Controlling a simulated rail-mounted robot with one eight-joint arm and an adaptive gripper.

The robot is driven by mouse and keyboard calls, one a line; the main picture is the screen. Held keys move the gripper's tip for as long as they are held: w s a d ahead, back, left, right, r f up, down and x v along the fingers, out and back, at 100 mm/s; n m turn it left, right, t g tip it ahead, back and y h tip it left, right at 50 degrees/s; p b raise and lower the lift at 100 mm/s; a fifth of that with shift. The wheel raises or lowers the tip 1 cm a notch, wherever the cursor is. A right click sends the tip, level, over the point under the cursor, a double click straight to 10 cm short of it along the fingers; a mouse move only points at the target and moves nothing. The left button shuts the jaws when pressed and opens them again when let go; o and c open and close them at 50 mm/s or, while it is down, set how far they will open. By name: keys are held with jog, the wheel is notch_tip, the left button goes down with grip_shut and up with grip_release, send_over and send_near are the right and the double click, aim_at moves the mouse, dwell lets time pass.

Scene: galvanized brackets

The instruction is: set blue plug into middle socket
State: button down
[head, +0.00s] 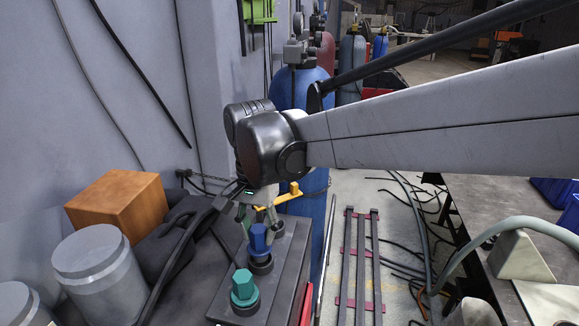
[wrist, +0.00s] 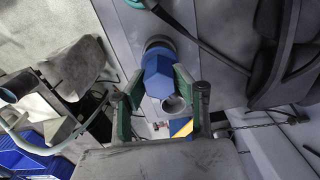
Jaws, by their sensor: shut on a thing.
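The blue plug (head: 259,240) stands upright at the middle socket (head: 261,266) of a dark grey block (head: 285,275). I cannot tell whether it is fully seated. My gripper (head: 258,214) is above it, fingers pointing down and shut on the plug's upper part. In the wrist view the blue plug (wrist: 157,76) shows between the green fingertips of my gripper (wrist: 159,84). A teal plug (head: 243,288) stands in the near socket (head: 245,304). The far socket (head: 279,230) is partly hidden behind my gripper.
An orange-brown box (head: 118,205) and grey cylindrical cans (head: 92,262) stand left of the block. Dark gloves or cloth (head: 185,225) lie between them. A blue gas cylinder (head: 300,92) stands behind. Steel bars on red supports (head: 360,260) lie on the floor to the right.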

jog(key=shift+f+b, duration=0.8)
jog(key=shift+f, duration=0.4)
jog(key=c, duration=1.3)
grip_release()
jog(key=shift+r, duration=0.1)
notch_tip(320, 180, up, 12)
jog(key=s+d+f+n+t+b, duration=0.1)
jog(key=s+d+f+t+b, duration=0.1)
jog(key=d+f, duration=0.4)
jog(key=s+d+f+n+t+b, duration=0.1)
jog(key=s+d+f+b, duration=0.3)
jog(key=d, duration=1)
jog(key=s+d+f+t+b, duration=0.3)
jog(key=s+d+f, duration=0.3)
jog(key=d+f, duration=0.4)
jog(key=shift+f+n+t, duration=0.25)
jog(key=shift+n+t, duration=0.15)
jog(key=shift+t, duration=0.2)
